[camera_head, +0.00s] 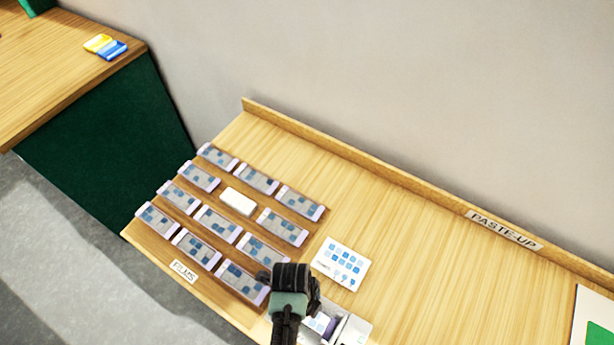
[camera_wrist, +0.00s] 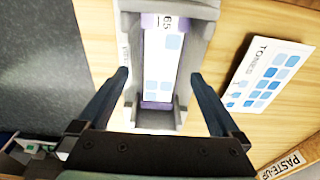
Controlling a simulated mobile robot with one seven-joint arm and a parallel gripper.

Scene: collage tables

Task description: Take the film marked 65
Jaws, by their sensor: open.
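The film marked 65 (camera_wrist: 165,62) lies in a pale grey holder (camera_wrist: 190,72) in the wrist view. It is a clear strip with blue squares and purple ends, and the number shows at its upper end. In the head view the film (camera_head: 320,323) lies in the holder at the bottom, partly hidden by my arm. My gripper (camera_wrist: 161,80) is open, its two dark fingers on either side of the holder and film. No contact with the film shows. In the head view my gripper (camera_head: 292,278) is above the table's front edge, its fingertips hard to make out.
Several other films (camera_head: 216,224) lie in rows on the table, around a white block (camera_head: 238,201). A card headed TONES (camera_head: 341,263) lies right of them and shows in the wrist view (camera_wrist: 268,75). A raised ledge (camera_head: 400,176) runs along the back. The table's middle right is clear.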

